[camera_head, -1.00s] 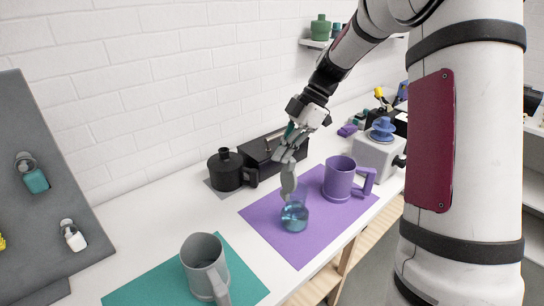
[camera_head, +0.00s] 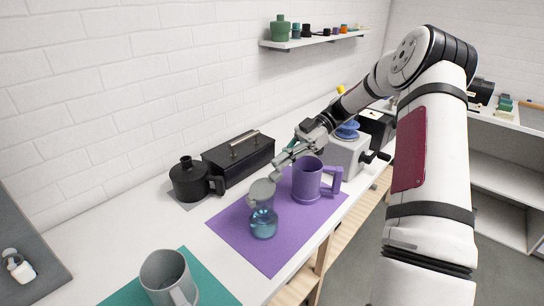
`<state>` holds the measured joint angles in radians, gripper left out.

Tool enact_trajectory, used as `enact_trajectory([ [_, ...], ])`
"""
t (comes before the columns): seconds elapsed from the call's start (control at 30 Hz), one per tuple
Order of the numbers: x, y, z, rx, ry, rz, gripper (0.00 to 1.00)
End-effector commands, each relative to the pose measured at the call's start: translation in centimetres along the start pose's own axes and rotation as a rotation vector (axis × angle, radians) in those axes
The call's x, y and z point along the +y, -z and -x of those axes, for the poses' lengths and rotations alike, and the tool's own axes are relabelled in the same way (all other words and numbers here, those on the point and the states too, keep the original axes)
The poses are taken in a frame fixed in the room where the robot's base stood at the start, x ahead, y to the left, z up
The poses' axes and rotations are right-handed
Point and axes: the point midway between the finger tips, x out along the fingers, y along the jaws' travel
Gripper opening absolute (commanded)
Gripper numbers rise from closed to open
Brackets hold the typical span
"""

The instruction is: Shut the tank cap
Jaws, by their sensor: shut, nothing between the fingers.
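A small clear vessel with blue liquid (camera_head: 263,224) stands on the purple mat (camera_head: 235,228). A round grey disc, which looks like a raised cap (camera_head: 262,191), is tilted up above its mouth; whether a hinge joins them is too small to tell. My gripper (camera_head: 281,163) is shut and empty, just above and to the right of the disc. I cannot tell whether its fingertips touch the disc. A black tank (camera_head: 187,181) with a side handle and a knobbed top stands at the left, apart from my gripper.
A purple jug (camera_head: 306,180) stands close right of the vessel. A black box with a handle (camera_head: 238,158) stands behind. A grey jug (camera_head: 163,276) is at the front left on a teal mat (camera_head: 205,287). A grey device with a blue top (camera_head: 346,152) stands at the right.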

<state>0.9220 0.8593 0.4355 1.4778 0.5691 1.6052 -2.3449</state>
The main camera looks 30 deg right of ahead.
Motion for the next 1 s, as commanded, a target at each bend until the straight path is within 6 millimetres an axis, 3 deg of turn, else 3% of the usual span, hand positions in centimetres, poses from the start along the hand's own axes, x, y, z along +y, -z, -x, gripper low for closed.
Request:
enact_trajectory([
  [0.27,0.1,-3.0,0.4,0.001,-0.001,-0.001,0.00],
  [1.0,-0.1,-1.3,1.0,-0.002,0.001,-0.001,0.00],
])
